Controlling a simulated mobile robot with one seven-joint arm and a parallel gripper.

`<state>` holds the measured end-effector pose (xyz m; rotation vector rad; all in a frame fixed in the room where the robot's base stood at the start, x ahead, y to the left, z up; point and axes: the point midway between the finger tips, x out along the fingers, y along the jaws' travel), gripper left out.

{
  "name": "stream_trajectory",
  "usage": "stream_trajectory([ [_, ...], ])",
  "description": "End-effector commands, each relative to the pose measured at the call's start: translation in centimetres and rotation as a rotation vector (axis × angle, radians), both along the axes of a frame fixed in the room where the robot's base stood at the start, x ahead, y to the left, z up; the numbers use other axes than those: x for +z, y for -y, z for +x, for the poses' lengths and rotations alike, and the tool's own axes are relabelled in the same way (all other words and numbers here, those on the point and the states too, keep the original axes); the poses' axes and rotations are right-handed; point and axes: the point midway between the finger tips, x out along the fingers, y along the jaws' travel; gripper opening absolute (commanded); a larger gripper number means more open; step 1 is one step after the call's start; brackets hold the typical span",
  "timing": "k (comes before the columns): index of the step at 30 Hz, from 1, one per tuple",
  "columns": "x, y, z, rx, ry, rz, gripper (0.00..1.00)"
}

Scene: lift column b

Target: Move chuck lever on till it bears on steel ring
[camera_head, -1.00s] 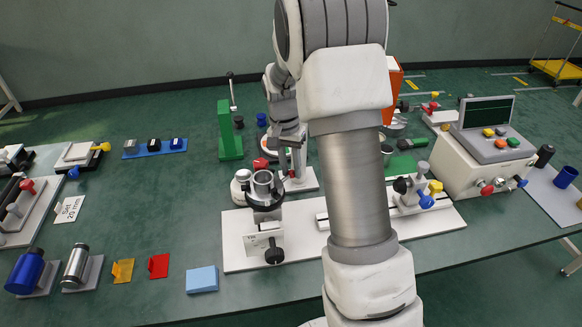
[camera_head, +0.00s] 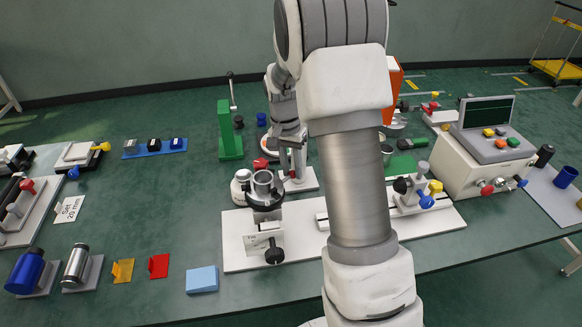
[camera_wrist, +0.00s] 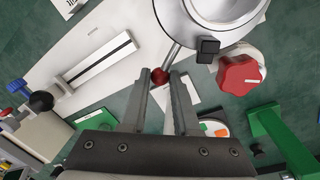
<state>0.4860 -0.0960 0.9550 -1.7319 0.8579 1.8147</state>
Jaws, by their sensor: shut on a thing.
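The chuck lever is a thin rod with a dark red ball (camera_wrist: 160,76), seen in the wrist view running up to a round chuck. My gripper (camera_wrist: 162,84) has its fingers around that ball; in the head view my gripper (camera_head: 291,172) is just right of the chuck. The steel ring (camera_head: 263,180) is the grey upright ring on top of the chuck in the head view, and its rim is cut off at the top of the wrist view (camera_wrist: 224,18). A black block (camera_wrist: 207,48) sits on the chuck's edge. Where the lever bears is unclear.
A red knob (camera_wrist: 240,74) stands beside the chuck. The white base plate (camera_head: 236,226) carries the chuck and, at right, a rail with coloured knobs (camera_head: 424,192). A green stand (camera_head: 230,135) rises behind. A blue block (camera_head: 202,280) lies at the front.

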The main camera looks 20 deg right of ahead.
Motion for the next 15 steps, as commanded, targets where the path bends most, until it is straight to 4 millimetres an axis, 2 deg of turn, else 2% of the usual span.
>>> stream_trajectory([
  [15,0.2,0.8,-3.5,-0.366,-0.002,-0.002,0.0],
])
